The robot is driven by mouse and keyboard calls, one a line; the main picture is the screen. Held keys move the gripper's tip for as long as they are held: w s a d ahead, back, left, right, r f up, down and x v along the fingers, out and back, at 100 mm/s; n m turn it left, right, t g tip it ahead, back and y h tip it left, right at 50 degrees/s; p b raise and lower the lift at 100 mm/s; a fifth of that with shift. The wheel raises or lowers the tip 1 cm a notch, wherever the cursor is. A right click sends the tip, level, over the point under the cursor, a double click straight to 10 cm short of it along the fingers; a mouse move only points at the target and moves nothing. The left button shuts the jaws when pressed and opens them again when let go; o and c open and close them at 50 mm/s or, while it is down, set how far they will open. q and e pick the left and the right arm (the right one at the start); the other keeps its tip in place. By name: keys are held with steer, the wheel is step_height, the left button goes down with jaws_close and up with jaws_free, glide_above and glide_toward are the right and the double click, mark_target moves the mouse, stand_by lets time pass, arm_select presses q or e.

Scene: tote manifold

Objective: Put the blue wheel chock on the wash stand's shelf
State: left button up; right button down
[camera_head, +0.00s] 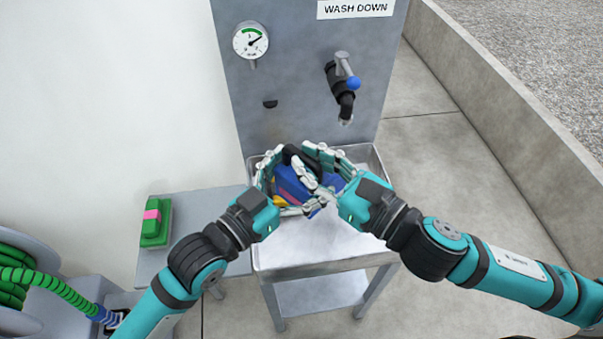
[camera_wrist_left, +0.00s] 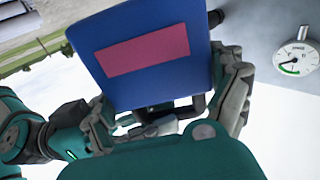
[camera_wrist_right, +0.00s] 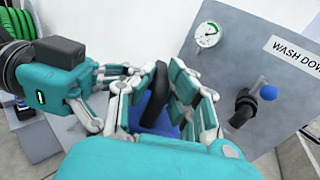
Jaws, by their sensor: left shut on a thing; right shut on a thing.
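The blue wheel chock (camera_head: 292,184) has a pink label and a black handle. It is held up in front of the wash stand's panel, over the steel basin (camera_head: 310,248) in the head view. My left gripper (camera_head: 277,182) is shut on it from the left and my right gripper (camera_head: 325,172) from the right; the fingers hide much of it. The left wrist view shows its blue face (camera_wrist_left: 150,50) close up. The right wrist view shows its black handle (camera_wrist_right: 150,85) between fingers. The wash stand's lower shelf (camera_head: 320,295) is bare where visible.
A green block with a pink band (camera_head: 153,222) sits on a grey side table (camera_head: 185,240) at the left. A tap (camera_head: 343,85) and gauge (camera_head: 251,41) project from the panel above the basin. A green hose reel (camera_head: 25,280) stands lower left.

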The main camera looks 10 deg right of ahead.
arm_select(q)
steer(key=shift+s+d, duration=0.15)
steer(key=shift+s, duration=0.05)
steer(key=shift+c, duration=1.3)
arm_select(e)
steer(key=shift+s+a+r, duration=0.1)
arm_select(q)
steer(key=shift+r, duration=0.1)
arm_select(e)
steer(key=c, duration=1.5)
jaws_free()
arm_select(q)
steer(key=shift+c, duration=1)
arm_select(e)
steer(key=shift+o, duration=1.2)
arm_select(q)
steer(key=shift+w, duration=0.1)
